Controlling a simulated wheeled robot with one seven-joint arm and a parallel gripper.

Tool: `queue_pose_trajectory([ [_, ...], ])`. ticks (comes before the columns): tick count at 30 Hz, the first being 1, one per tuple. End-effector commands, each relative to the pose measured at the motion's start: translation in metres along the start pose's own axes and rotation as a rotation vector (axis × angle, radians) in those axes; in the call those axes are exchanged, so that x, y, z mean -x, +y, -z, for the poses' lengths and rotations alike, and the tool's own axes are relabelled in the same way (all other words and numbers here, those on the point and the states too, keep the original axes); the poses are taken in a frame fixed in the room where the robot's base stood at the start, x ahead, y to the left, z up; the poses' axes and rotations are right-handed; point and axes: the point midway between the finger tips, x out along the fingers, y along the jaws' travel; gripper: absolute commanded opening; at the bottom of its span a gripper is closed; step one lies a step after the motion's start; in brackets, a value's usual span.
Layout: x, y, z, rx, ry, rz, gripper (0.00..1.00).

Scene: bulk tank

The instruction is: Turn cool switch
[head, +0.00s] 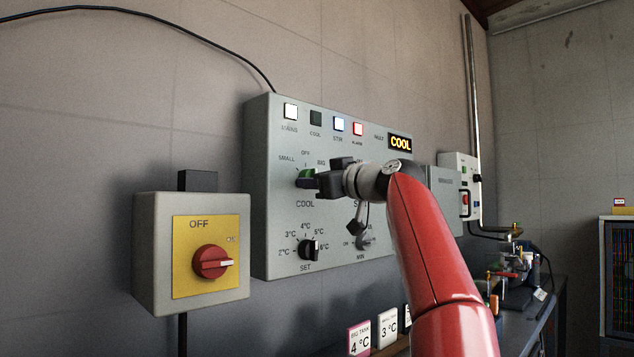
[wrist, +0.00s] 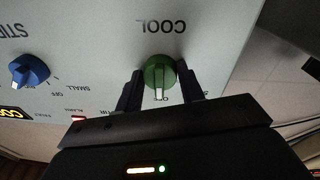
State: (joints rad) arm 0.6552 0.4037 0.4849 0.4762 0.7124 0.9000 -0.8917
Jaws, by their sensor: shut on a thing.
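The cool switch is a green knob (head: 305,175) on the grey control panel (head: 268,235), above the printed word COOL. My gripper (head: 318,182) is at the knob, and its fingers hide part of it in the head view. In the wrist view, which is upside down, the green knob (wrist: 157,74) sits between the two dark fingers of my gripper (wrist: 160,86), one on each side. The fingers are shut on it. Its white pointer mark faces the OFF label, which is partly hidden. The panel display (head: 400,143) reads COOL.
A blue knob (wrist: 29,71) is beside the cool knob in the wrist view. A black set knob (head: 308,249) is below on the panel. Temperature cards (head: 360,339) stand below.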

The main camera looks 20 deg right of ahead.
Motion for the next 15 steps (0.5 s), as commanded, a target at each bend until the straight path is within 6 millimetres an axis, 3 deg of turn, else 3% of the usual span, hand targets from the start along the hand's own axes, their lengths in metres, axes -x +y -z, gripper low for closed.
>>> queue_pose_trajectory([
  [4, -0.0001, 0.0002, -0.0001, -0.001, 0.0, 0.0, 0.15],
  [5, -0.0001, 0.0002, -0.0001, -0.001, 0.0, 0.0, 0.42],
  [9, 0.0, 0.0001, 0.0, -0.002, 0.0, 0.0, 0.6],
  [15, 0.0, 0.0, 0.0, -0.002, 0.0, 0.0, 0.6],
])
